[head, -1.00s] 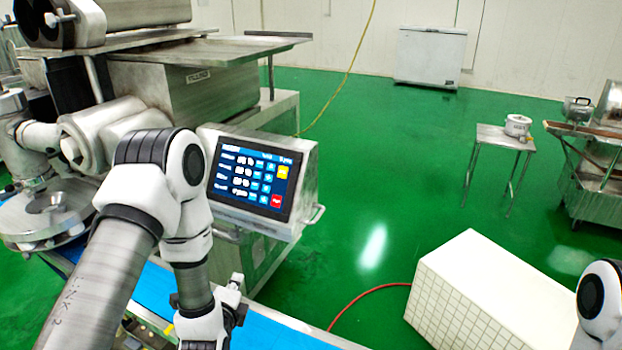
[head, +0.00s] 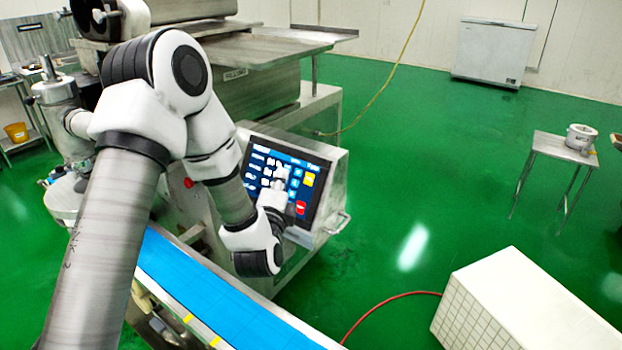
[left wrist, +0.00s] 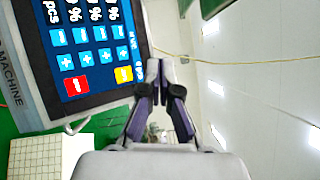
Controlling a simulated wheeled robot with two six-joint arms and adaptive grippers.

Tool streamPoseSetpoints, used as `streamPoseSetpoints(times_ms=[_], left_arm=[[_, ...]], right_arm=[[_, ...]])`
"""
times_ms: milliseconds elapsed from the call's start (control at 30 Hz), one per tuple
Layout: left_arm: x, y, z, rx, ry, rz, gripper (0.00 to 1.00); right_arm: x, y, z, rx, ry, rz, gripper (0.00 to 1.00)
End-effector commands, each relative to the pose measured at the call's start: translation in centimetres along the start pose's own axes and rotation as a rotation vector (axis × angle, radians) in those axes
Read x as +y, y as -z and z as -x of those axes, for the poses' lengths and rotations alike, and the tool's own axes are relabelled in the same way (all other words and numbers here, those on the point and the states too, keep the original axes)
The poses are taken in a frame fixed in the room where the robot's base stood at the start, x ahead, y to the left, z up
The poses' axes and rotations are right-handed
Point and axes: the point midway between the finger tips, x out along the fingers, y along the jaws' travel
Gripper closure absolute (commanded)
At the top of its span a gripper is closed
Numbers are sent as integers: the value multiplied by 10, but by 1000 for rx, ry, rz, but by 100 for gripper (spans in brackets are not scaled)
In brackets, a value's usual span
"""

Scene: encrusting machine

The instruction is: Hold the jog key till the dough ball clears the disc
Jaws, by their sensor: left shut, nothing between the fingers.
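The encrusting machine's touch panel (head: 308,178) has a dark blue screen with rows of light blue keys, a yellow key (head: 309,180) and a red key (head: 301,208). The labels are too small to tell which is the jog key. My left gripper (head: 280,178) is in front of the screen and covers part of it. In the left wrist view its fingers (left wrist: 157,92) are shut and empty beside the panel's edge; the panel (left wrist: 95,100) fills the upper left. I cannot tell contact. A round metal disc (head: 62,203) is partly behind my left arm. No dough ball shows.
A blue conveyor belt (head: 215,300) runs below the panel. A white tiled block (head: 530,300) stands at the lower right. A small steel table (head: 550,146) carries a pot (head: 580,137). A white chest freezer (head: 492,52) is at the back wall. Green floor is open between them.

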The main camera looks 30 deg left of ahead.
Motion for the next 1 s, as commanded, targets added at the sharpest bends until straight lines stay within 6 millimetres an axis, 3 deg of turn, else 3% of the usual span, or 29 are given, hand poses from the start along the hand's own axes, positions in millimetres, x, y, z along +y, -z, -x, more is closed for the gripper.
streamPoseSetpoints(times_ms=[167,533,733,1000], left_arm=[[7,5,-6,0,2,-1,100],[36,32,-42,1,0,-1,100],[44,42,-58,0,0,0,100],[45,45,-61,0,-2,0,100]], right_arm=[[0,0,-7,0,0,0,60],[0,0,-33,0,0,0,60],[0,0,-37,0,0,0,60],[0,0,-37,0,0,0,60]])
